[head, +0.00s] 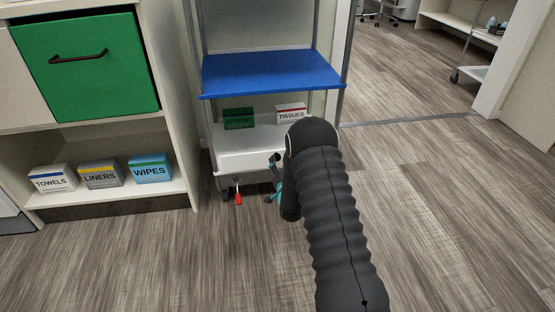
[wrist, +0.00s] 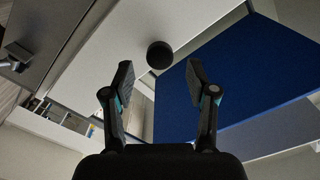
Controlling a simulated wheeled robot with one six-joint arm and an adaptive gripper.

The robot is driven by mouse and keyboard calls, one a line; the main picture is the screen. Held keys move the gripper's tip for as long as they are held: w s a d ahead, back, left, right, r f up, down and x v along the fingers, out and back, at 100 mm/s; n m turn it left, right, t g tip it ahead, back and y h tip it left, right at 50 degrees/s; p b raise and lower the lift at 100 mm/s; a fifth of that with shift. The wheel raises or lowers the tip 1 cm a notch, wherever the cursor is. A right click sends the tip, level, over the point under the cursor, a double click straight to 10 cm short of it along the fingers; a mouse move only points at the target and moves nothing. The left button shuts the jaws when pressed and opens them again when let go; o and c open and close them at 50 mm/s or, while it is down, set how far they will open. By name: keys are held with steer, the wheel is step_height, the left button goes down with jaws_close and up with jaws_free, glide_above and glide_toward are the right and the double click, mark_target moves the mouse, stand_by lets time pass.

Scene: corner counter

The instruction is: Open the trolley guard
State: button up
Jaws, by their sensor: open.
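The trolley (head: 188,30) has grey uprights, a blue panel (head: 272,72) across it and a white lower shelf (head: 250,150). I cannot tell for sure which part is the guard. A small red piece (head: 238,198) hangs low at the trolley's front. My gripper (head: 275,178) is low in front of the white shelf, partly hidden by my arm. In the wrist view my gripper (wrist: 160,78) is open and empty. A black round piece (wrist: 160,55) on a pale surface shows between and beyond its fingertips, and the blue panel (wrist: 235,85) is at right.
A green box (head: 238,118) and a white TISSUES box (head: 291,112) stand on the white shelf. At left, a cabinet (head: 165,100) with a green drawer front (head: 85,65) holds TOWELS, LINERS and WIPES boxes. The floor (head: 440,200) at right is clear.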

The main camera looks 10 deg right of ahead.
mark_target(278, 158)
steer(key=shift+w, duration=2.15)
jaws_close()
